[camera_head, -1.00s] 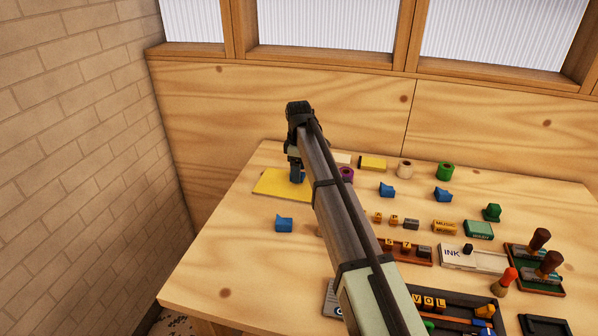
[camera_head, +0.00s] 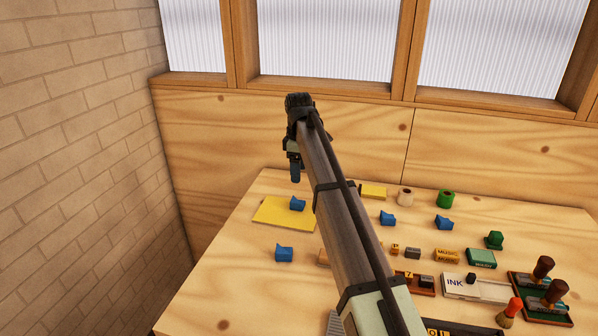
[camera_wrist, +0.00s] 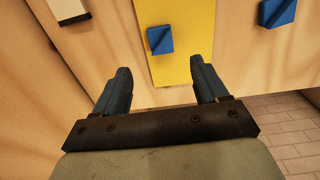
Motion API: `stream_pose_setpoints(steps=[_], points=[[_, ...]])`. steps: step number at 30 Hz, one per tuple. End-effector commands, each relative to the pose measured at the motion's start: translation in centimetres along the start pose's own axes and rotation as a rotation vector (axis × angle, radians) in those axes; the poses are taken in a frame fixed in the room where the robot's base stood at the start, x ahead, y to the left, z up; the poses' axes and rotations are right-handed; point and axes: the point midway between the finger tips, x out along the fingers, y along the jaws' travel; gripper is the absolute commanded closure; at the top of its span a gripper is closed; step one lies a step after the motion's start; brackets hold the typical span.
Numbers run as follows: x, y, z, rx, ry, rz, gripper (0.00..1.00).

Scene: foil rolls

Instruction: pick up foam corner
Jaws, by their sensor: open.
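Several blue foam corners are on the table. One (camera_head: 297,204) lies on the yellow sheet (camera_head: 270,211); in the wrist view this foam corner (camera_wrist: 160,40) sits ahead of the fingers. Another (camera_head: 284,253) lies on bare wood in front of the sheet. Two more lie to the right of my arm, one here (camera_head: 387,218) and one farther right (camera_head: 444,222). My gripper (camera_head: 295,174) is open and empty above the yellow sheet, apart from the foam corner on it. In the wrist view, my gripper (camera_wrist: 163,82) has its fingers spread wide.
A yellow block (camera_head: 373,191), a beige roll (camera_head: 405,196) and a green roll (camera_head: 446,198) stand at the back. Stamps, an ink pad (camera_head: 462,284) and small letter blocks fill the right side. A brick wall (camera_head: 80,160) is on the left. My arm hides the table's middle.

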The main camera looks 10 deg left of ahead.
Motion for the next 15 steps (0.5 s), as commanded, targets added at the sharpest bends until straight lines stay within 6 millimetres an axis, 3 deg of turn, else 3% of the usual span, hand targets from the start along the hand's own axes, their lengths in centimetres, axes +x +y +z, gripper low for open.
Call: stream_pose_setpoints(steps=[11, 15], points=[[0.0, 0.0, 0.0, 0.000, 0.000, 0.000, 0.22], [-0.1, -0.6, -1.0, -0.014, 0.001, 0.001, 0.22]])
